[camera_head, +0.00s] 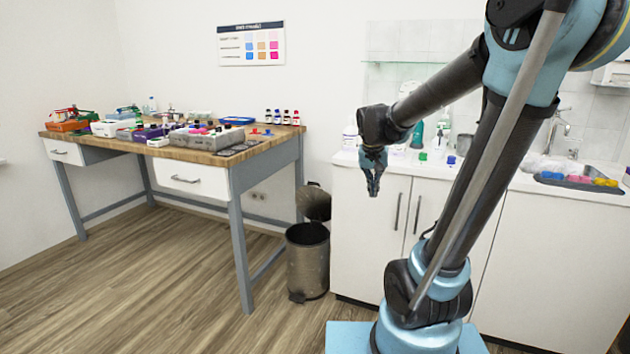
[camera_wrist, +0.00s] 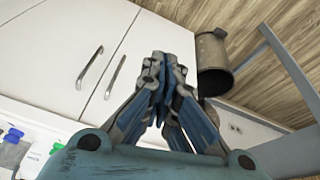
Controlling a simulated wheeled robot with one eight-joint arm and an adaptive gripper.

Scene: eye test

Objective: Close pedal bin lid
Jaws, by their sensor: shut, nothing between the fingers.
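A metal pedal bin (camera_head: 308,268) stands on the floor in the head view, between the wooden workbench and the white cabinets. Its round lid (camera_head: 314,203) is up, tilted back behind the dark opening. The pedal is at its front foot. My gripper (camera_head: 373,192) points down in front of the cabinet doors, above and to the right of the bin, apart from it. It is shut and empty.
The workbench (camera_head: 262,150) with several boxes and bottles stands left of the bin, its grey leg close by. White cabinets (camera_head: 372,235) with a sink and bottles on top stand right, behind my arm. The wooden floor (camera_head: 150,290) in front is clear.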

